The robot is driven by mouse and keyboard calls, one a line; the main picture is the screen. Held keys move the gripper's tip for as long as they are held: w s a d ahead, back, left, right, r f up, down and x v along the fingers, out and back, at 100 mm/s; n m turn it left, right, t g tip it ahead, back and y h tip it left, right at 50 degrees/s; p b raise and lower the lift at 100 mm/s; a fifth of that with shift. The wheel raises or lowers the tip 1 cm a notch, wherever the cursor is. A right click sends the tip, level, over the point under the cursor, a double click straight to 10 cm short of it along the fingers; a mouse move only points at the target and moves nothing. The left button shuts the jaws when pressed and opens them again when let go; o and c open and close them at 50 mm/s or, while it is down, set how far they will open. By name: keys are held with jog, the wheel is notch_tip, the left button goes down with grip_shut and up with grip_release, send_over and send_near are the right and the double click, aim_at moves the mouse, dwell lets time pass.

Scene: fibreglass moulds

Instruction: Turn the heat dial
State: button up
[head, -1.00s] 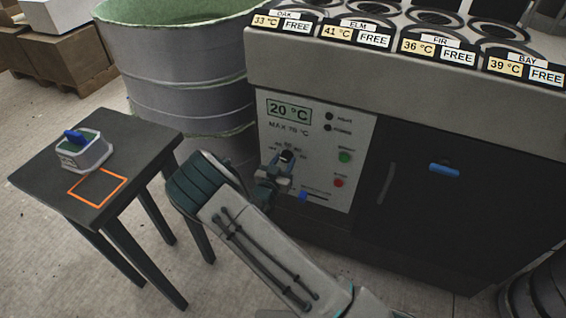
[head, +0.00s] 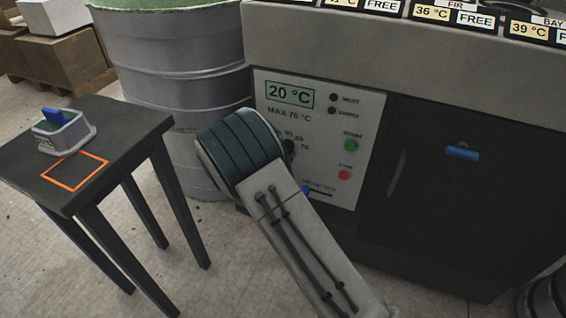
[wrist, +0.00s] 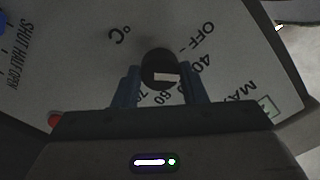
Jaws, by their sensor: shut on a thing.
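The heat dial (wrist: 160,68) is a round black knob with a pale mark, on a white control panel (wrist: 215,25) with a scale from OFF through 40 and 60 to 70. In the wrist view my gripper (wrist: 160,86) has its two blue-grey fingers on either side of the dial, shut on it. In the head view only a dark edge of the dial (head: 289,147) shows; my arm hides the rest and the gripper. The panel's display (head: 290,94) reads 20 °C, with MAX 70 °C printed below it.
A green button (head: 351,145), a red button (head: 344,175) and a blue slider (head: 306,190) sit near the dial.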

jog(key=m+b, duration=0.7)
jog(key=b, duration=0.3)
dwell(0.4)
jog(key=o, duration=1)
jog(key=p+v, duration=0.2)
jog(key=v, duration=1.1)
jog(key=shift+s, duration=0.35)
